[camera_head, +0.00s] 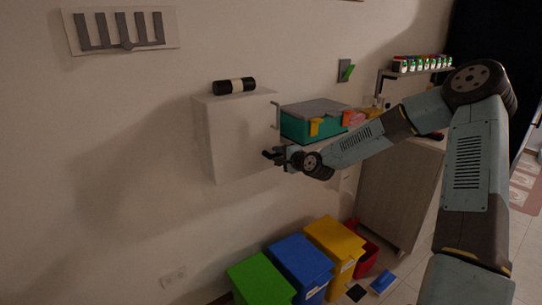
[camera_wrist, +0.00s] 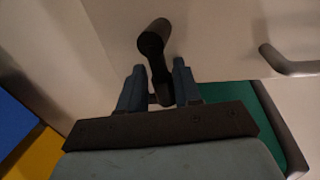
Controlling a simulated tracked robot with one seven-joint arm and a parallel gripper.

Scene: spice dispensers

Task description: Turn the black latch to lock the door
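The black latch (camera_wrist: 155,55) shows in the wrist view, a round knob with an arm pointing down toward my gripper. It is mounted on the pale front of the white wall cabinet (camera_head: 240,140). My gripper (camera_wrist: 158,75) is open, with one finger on each side of the latch's arm. A gap seems to show on both sides, and I cannot tell if either finger touches it. In the head view my gripper (camera_head: 268,155) is at the cabinet's front and hides the latch. The door looks closed, with a grey handle (camera_head: 275,115) that also shows in the wrist view (camera_wrist: 288,65).
A teal case (camera_head: 300,125) with a grey lid sits just right of the cabinet. Green (camera_head: 260,280), blue (camera_head: 300,262) and yellow (camera_head: 335,240) bins stand on the floor below.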

